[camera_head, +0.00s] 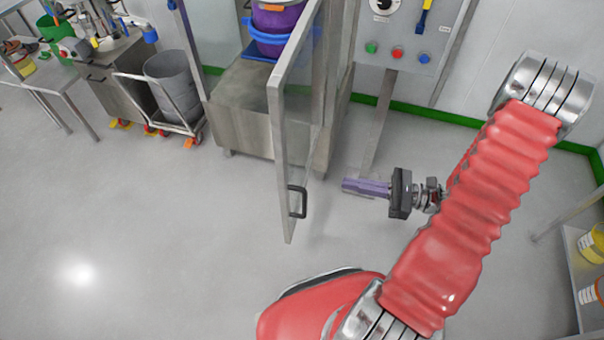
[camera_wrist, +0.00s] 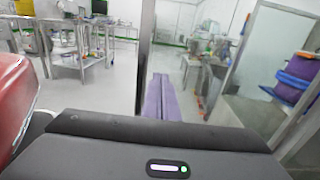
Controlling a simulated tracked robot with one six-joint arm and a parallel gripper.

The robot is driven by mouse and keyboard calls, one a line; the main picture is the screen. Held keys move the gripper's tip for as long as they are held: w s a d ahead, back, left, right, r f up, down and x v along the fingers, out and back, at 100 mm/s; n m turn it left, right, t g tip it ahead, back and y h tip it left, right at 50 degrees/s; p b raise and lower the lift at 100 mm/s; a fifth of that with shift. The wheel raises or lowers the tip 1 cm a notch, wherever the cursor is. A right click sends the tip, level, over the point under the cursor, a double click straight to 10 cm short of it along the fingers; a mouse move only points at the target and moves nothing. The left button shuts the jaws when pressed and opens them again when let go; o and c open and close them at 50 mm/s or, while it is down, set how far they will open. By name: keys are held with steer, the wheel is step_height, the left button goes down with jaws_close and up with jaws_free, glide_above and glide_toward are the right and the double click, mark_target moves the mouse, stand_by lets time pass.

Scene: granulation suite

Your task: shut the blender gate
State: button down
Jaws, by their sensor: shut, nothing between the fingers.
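The blender gate (camera_head: 280,150) is a clear panel in a grey metal frame. It stands open, swung out from the blender enclosure into the room. Its black handle (camera_head: 297,202) is low near the free edge. My gripper (camera_head: 348,186) has purple fingers, shut and empty, pointing left toward the gate from its right side. A gap shows between the fingertips and the handle in the head view. In the wrist view the shut fingers (camera_wrist: 158,97) point ahead, with a dark upright frame bar (camera_wrist: 146,50) just left of them. The handle is not clear there.
A purple drum with blue bands (camera_head: 275,25) sits in the enclosure on a steel base (camera_head: 245,100). A control panel (camera_head: 405,35) stands behind my gripper. A grey bin on a cart (camera_head: 172,85) is at left. The floor left of the gate is clear.

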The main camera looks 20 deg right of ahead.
steer(key=shift+a, duration=0.15)
steer(key=x, duration=1.3)
steer(key=shift+w+a, duration=0.25)
steer(key=shift+a, duration=0.1)
steer(key=shift+w+a, duration=0.1)
